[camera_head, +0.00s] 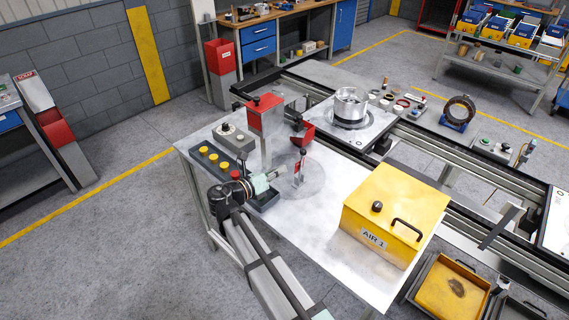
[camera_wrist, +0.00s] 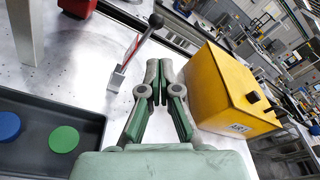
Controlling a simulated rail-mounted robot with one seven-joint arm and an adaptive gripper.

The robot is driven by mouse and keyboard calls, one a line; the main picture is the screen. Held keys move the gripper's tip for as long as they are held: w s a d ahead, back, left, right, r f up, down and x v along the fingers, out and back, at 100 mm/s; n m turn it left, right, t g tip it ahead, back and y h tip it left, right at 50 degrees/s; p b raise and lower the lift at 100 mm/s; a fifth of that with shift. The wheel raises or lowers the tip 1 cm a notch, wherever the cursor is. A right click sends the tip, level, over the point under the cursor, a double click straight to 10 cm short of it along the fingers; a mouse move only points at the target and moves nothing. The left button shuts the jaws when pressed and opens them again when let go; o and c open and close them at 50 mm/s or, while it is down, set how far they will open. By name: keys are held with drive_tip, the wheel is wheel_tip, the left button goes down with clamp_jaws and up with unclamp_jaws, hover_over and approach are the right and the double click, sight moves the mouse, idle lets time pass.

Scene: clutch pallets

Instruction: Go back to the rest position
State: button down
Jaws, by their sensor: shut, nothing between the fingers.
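There the lever (camera_wrist: 135,55) is to the left of the fingers and the yellow AIR 1 box (camera_wrist: 228,90) is to the right. My arm reaches in from the bottom of the head view.
A red box on a post (camera_head: 264,112) rises behind my gripper. The yellow AIR 1 box (camera_head: 395,212) fills the table's right end. A dark tray with green and blue discs (camera_wrist: 35,160) lies left in the wrist view. The conveyor rails run behind the table.

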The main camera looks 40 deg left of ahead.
drive_tip(key=shift+s, duration=0.45)
